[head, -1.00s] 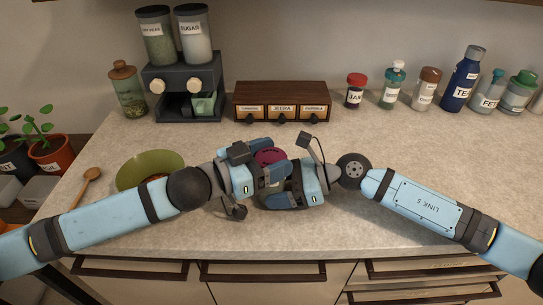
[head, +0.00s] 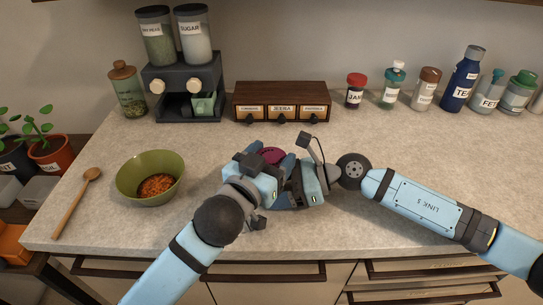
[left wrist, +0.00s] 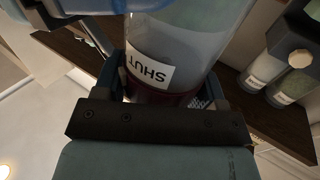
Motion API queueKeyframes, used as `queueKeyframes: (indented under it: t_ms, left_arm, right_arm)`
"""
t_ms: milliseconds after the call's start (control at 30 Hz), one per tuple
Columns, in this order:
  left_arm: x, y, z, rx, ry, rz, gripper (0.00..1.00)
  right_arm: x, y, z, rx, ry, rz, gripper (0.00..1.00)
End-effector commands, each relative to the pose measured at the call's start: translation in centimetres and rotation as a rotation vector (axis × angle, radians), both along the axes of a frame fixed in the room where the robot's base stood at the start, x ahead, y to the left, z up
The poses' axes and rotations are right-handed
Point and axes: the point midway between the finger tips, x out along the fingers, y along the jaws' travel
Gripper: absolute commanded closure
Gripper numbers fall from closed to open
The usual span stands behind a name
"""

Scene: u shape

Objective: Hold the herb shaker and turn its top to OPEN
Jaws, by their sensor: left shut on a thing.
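The herb shaker's dark magenta top (head: 272,155) shows in the head view between my grippers; most of its body is hidden there. In the left wrist view the clear shaker body (left wrist: 195,45) carries a white label reading SHUT (left wrist: 150,66), and the dark red top (left wrist: 160,97) sits between my left fingers. My left gripper (head: 276,163) is shut on this top. My right gripper (head: 287,185) is at the shaker from the right; its fingertips are hidden, so its grip cannot be made out.
A green bowl (head: 135,180) of orange food and a wooden spoon (head: 75,205) lie at left. A small drawer chest (head: 280,92) stands behind the grippers, a dispenser (head: 183,78) at back left, several jars along the back right. The counter between is clear.

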Motion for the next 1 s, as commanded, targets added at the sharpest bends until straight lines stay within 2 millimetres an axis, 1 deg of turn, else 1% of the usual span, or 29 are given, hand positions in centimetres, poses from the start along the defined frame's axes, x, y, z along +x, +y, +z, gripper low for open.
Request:
queueKeyframes:
  t_ms: [33,300,733,767,800,867,1000]
  left_arm:
    - [-0.19,-0.27,0.19,-0.009,0.000,0.016,0.59]
    - [-0.10,-0.10,0.19,-0.004,-0.001,0.092,0.59]
    - [-0.05,-0.01,0.16,-0.002,-0.001,0.104,0.59]
    - [-0.05,-0.01,0.16,-0.002,-0.001,0.104,0.33]
    - [-0.05,-0.01,0.15,-0.002,-0.001,0.104,0.24]
    - [-0.04,0.00,0.13,-0.002,0.000,0.105,0.10]
    - [-0.02,0.02,0.07,-0.001,0.001,0.105,0.09]
  right_arm:
    - [-0.05,0.07,-0.03,0.000,0.002,0.000,0.75]
    - [-0.05,0.07,-0.05,0.000,0.002,0.000,0.75]
    - [-0.03,0.03,-0.07,-0.001,0.001,0.001,0.75]
    - [-0.02,0.02,-0.07,-0.001,0.001,0.001,0.75]
    - [-0.02,0.02,-0.08,-0.001,0.001,0.001,0.75]
    - [-0.02,0.02,-0.08,-0.001,0.001,0.001,0.75]
    - [-0.02,0.00,-0.06,-0.001,0.001,0.000,0.75]
